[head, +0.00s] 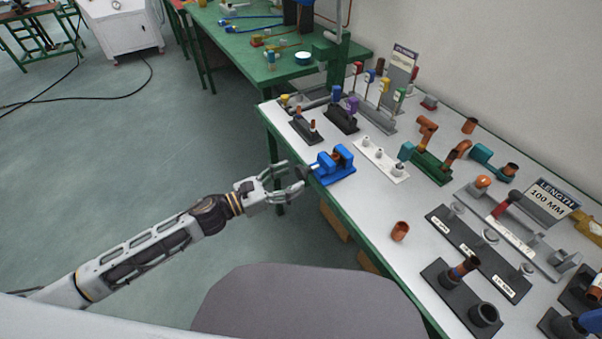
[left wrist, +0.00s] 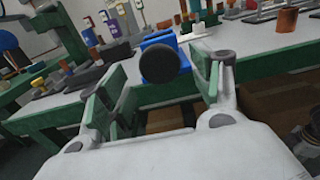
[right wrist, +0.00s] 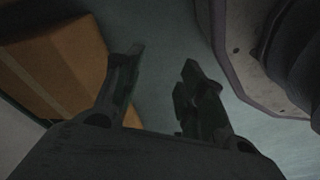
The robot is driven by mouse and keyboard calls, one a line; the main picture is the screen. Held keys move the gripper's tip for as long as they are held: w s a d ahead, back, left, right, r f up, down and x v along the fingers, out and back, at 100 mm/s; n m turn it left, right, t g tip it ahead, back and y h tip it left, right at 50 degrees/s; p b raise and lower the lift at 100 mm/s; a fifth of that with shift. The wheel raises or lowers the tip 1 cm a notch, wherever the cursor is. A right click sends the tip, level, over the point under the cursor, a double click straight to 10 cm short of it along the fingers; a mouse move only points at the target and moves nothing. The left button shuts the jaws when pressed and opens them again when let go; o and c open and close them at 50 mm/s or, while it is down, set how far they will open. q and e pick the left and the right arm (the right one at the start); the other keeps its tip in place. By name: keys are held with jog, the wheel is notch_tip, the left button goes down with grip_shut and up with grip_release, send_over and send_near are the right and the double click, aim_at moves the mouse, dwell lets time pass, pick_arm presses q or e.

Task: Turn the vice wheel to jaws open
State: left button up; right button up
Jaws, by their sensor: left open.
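The blue vice (head: 333,166) sits at the near left edge of the white-topped bench. Its dark round wheel (head: 303,173) faces out over the edge, towards my left gripper (head: 290,178). In the left wrist view the wheel (left wrist: 160,64) shows as a dark disc in front of the blue vice body, seen through the gap between the fingers of my left gripper (left wrist: 158,80). These fingers are apart and hold nothing; I cannot tell whether either touches the wheel. My right gripper (right wrist: 162,62) shows only in the right wrist view, its fingers apart with nothing between them.
On the bench (head: 355,200), black holders (head: 307,129) stand behind the vice, and a white block with pegs (head: 379,160) stands to its right. A copper cup (head: 400,231) is near the front edge. A cardboard box (right wrist: 55,60) lies beside my right gripper.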

aim_at(299, 175)
pick_arm(q)
jog(key=shift+x, duration=1.95)
jog(key=shift+c, duration=0.2)
jog(key=c, duration=1)
